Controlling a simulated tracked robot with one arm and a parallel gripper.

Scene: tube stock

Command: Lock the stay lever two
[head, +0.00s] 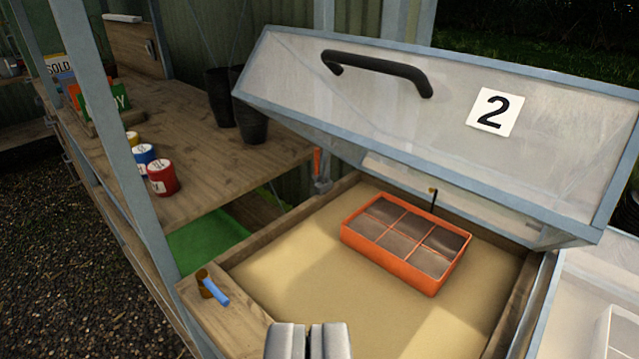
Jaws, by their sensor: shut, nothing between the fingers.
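A small lever with a blue grip (215,290) and a brown round pivot (204,278) sits on the wooden front-left corner of the cold frame, likely the stay lever two. Its grip points toward the lower right. The clear lid (420,120) marked with a "2" card (495,111) is raised over the frame. A black handle (378,69) is on the lid. My gripper (309,326) is shut and empty at the bottom middle, right of the lever and apart from it.
An orange tray (392,268) with several dark cells lies on the sand bed (290,270). A blue-grey post (133,150) stands left of the lever. Another frame (590,290) is at right.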

